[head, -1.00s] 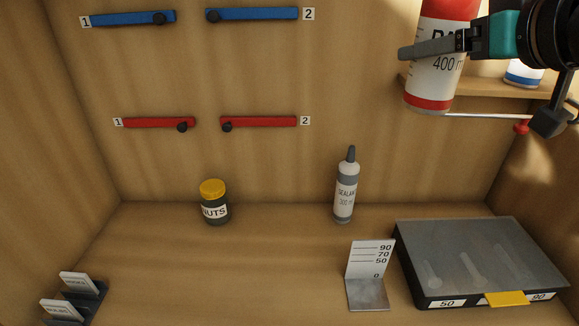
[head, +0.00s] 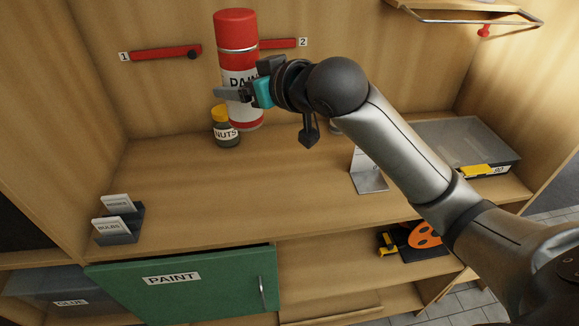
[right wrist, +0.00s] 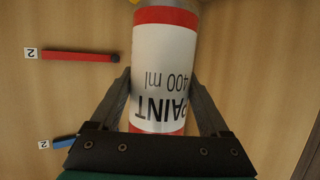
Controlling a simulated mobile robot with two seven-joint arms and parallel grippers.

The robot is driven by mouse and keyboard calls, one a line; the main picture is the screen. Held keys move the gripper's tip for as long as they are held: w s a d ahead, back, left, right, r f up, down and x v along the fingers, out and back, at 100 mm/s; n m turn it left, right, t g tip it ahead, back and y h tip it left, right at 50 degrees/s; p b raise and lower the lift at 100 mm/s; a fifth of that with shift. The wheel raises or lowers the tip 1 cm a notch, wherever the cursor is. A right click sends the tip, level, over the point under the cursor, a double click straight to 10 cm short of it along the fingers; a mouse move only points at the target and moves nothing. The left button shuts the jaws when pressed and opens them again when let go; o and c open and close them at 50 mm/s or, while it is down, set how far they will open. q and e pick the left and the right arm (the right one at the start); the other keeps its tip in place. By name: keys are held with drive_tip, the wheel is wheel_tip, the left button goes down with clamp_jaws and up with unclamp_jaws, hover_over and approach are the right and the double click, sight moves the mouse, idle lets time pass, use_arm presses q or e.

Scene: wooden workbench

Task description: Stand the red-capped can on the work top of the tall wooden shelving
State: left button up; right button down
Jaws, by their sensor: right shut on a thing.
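The red-capped can (head: 238,62) is white with red bands and the label PAINT. It is upright in the head view, in front of the back wall and overlapping the nuts jar. My right gripper (head: 238,95) is shut around its lower body; the two fingers flank the can in the right wrist view (right wrist: 163,65). The work top (head: 250,185) is the broad wooden surface below. I cannot tell whether the can's base touches it. My left gripper is not in view.
The yellow-lidded nuts jar (head: 226,134) is right beside the can in the picture. A metal gauge stand (head: 368,178) and a grey-lidded case (head: 470,140) stand to the right, card holders (head: 118,225) at the left. The middle and front of the work top are clear.

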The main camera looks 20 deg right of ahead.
drive_tip(key=shift+d+f+b, duration=0.1)
drive_tip(key=shift+f+b, duration=2.2)
drive_tip(key=shift+f, duration=7.15)
drive_tip(key=shift+f, duration=0.15)
unclamp_jaws()
drive_tip(key=shift+f, duration=0.1)
drive_tip(key=shift+s+r, duration=0.15)
drive_tip(key=shift+r, duration=0.05)
drive_tip(key=p+v, duration=0.1)
drive_tip(key=v, duration=1)
drive_tip(key=shift+s+r+p, duration=0.15)
drive_tip(key=shift+s+p, duration=0.15)
drive_tip(key=shift+p, duration=0.05)
drive_tip(key=shift+d, duration=0.1)
